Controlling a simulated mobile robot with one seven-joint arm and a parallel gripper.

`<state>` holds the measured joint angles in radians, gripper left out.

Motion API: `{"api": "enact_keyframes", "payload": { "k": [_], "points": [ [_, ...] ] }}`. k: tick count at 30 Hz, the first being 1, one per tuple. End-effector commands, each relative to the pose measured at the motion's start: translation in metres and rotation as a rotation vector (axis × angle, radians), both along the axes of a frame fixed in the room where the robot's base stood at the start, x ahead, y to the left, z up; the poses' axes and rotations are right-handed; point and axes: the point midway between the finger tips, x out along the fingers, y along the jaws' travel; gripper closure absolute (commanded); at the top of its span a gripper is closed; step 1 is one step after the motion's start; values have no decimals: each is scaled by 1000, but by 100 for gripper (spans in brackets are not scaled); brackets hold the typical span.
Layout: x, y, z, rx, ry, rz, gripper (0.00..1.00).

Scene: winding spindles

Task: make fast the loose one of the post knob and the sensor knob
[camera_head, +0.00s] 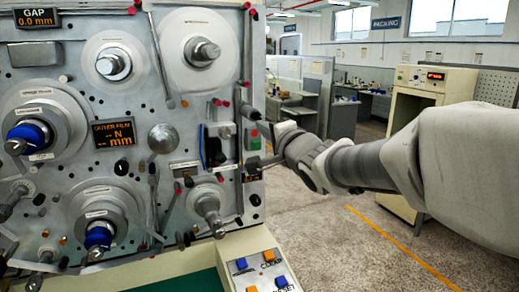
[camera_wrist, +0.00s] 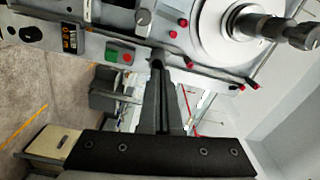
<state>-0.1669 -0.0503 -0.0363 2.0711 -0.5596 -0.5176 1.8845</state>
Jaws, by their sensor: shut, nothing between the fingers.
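My gripper (camera_wrist: 158,68) is shut and empty, its narrow fingertips pointing at the machine panel (camera_wrist: 105,15). In the head view my gripper (camera_head: 262,140) is at the panel's right edge. In the wrist view a small grey knob (camera_wrist: 144,17) stands above the fingertips, apart from them. A dark round knob (camera_wrist: 30,33) is at the upper left, near the small display. I cannot tell which is the post knob or the sensor knob, nor whether either is loose.
A green and red button box (camera_wrist: 119,53) sits left of the fingertips. A large spindle (camera_wrist: 270,28) juts out at the upper right, and red-tipped pins (camera_wrist: 183,22) are near. The control box (camera_head: 262,262) stands below the panel. Open floor (camera_head: 330,235) lies to the right.

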Motion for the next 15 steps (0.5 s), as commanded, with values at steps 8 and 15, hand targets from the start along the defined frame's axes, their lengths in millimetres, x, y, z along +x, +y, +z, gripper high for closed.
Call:
{"api": "enact_keyframes", "payload": {
  "k": [8,15],
  "points": [
    [-1,0,2,159,67,1,100],
    [16,7,0,170,72,0,100]
  ]
}}
